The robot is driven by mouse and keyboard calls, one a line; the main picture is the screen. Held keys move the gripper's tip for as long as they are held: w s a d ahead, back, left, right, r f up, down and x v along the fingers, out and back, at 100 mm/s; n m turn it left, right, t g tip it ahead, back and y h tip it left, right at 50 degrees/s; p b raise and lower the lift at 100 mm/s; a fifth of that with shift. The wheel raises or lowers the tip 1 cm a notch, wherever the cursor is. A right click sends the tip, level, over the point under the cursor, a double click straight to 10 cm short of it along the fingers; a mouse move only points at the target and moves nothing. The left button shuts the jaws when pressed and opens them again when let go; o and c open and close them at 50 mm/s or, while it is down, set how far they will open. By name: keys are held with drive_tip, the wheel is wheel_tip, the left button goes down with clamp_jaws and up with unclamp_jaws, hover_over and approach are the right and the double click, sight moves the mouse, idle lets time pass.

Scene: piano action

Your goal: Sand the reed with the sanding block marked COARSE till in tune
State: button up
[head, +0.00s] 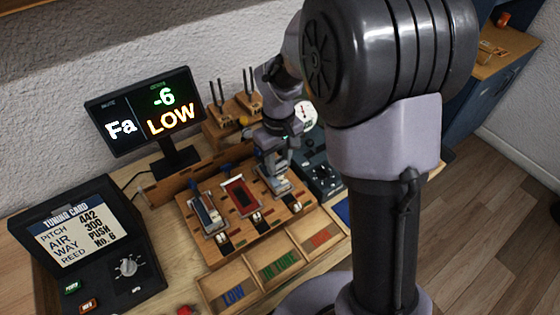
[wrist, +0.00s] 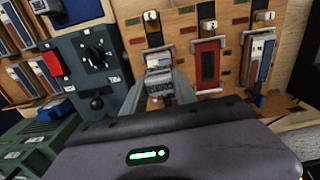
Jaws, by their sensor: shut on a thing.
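My gripper (head: 274,172) is shut on a small grey-and-white block (wrist: 159,82), held over the right-hand station of the wooden board (head: 299,205). Its marking is too small to read, and the fingers and block hide what lies beneath, so I cannot tell whether it touches a reed. The middle station holds a red plate (head: 239,195), also in the wrist view (wrist: 208,64). The left station holds a pale metal and blue piece (head: 206,215). The display (head: 143,112) reads Fa, -6, LOW. The tuning card (head: 82,232) reads pitch 442, air 300, way PUSH, reed No. 6.
In front of the board are trays marked LOW (head: 232,296) and IN TUNE (head: 279,265), and another with red lettering (head: 320,237). A dark control box with a dial (wrist: 95,54) stands beside the gripper. Wooden holders with upright prongs (head: 219,123) stand behind.

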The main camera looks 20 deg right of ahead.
drive_tip(key=shift+r+p, duration=1.2)
drive_tip(key=shift+r, duration=0.35)
idle(3.9)
